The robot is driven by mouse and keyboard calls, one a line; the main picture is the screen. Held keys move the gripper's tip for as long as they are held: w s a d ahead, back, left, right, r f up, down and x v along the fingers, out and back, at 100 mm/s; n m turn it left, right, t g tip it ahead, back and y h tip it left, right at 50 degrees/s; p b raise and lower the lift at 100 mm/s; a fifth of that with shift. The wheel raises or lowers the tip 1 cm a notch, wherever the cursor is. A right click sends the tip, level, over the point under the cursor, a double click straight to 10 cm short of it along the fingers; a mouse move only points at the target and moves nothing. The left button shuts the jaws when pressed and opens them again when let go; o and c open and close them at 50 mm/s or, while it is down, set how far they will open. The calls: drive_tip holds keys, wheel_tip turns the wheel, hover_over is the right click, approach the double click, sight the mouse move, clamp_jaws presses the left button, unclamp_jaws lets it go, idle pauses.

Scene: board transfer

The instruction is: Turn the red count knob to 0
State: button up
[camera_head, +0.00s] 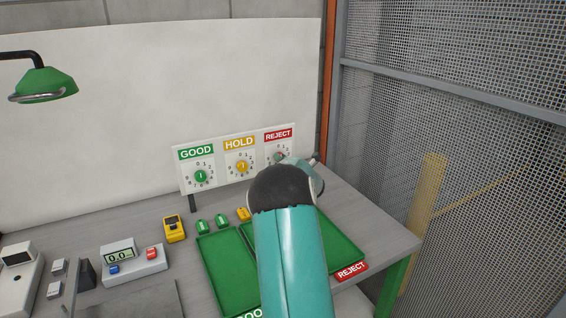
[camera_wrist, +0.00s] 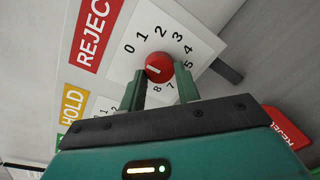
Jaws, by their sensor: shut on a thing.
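The red count knob (camera_wrist: 158,67) sits on the white dial plate under the REJECT label (camera_wrist: 98,22) in the wrist view. My gripper (camera_wrist: 160,72) is shut on it, one finger on each side. A short white mark on the knob lies nearly level in this view, its outer end toward the left finger, below the 0 (camera_wrist: 128,48). I cannot tell exactly which number it meets, as the fingers hide part of the number ring.
The green GOOD knob (camera_head: 200,176) and yellow HOLD knob (camera_head: 242,166) are left of the red one. Green trays (camera_head: 220,262) lie on the bench below. A yellow device (camera_head: 174,228) and a counter box (camera_head: 134,265) stand left. Wire mesh (camera_head: 460,170) closes the right side.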

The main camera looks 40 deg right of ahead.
drive_tip(key=shift+r, duration=0.1)
drive_tip(key=o, duration=1)
drive_tip(key=shift+c, duration=0.2)
drive_tip(key=v, duration=1.3)
drive_tip(key=shift+s, duration=0.35)
drive_tip(key=shift+a, duration=0.25)
